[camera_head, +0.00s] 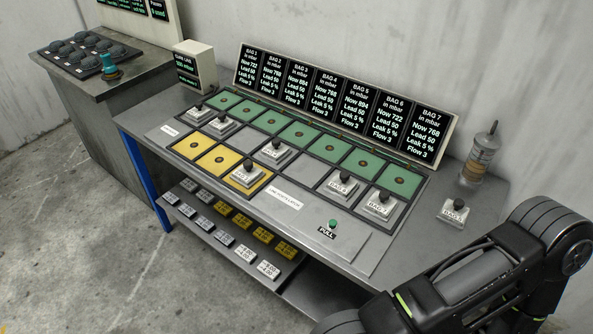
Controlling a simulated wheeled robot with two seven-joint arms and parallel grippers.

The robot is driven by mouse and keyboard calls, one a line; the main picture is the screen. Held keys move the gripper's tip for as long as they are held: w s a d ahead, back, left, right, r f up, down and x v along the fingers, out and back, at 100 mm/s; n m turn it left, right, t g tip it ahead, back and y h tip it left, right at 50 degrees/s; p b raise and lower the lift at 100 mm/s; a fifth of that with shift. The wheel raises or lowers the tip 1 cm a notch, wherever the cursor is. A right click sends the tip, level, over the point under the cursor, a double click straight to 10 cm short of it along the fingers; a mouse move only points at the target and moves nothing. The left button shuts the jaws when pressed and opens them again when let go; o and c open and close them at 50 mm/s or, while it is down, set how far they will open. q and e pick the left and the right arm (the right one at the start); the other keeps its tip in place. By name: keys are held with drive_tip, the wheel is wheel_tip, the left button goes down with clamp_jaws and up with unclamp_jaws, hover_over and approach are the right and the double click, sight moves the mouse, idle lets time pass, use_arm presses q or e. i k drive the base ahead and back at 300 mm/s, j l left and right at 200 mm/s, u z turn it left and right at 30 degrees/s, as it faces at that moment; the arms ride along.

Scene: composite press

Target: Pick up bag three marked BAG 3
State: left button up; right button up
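Several small grey blocks with dark knobs and white BAG labels stand on the bench; most labels are too small to read surely. One block (452,212) stands alone on the bare right end; its digit could be 3 or 5. Another block (246,175) stands on the third yellow square. Two blocks stand at the panel's right front, one marked BAG 4 (340,187) and one whose digit is unclear (380,205). Others stand at the middle (276,149) and left (221,123). My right arm enters at the lower right; its gripper is hidden or out of frame. My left gripper is not visible.
A display board (340,105) with columns for BAG 1 to BAG 7 stands behind the panel. A clear canister (480,155) stands at the right back. A green PULL knob (333,223) is at the front. A lower shelf (300,283) holds white and yellow tags.

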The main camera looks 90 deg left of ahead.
sight(247, 175)
drive_tip(key=u, duration=3.15)
drive_tip(key=i+j, duration=0.2)
drive_tip(key=i, duration=0.2)
drive_tip(key=i+j, duration=0.15)
drive_tip(key=i, duration=0.25)
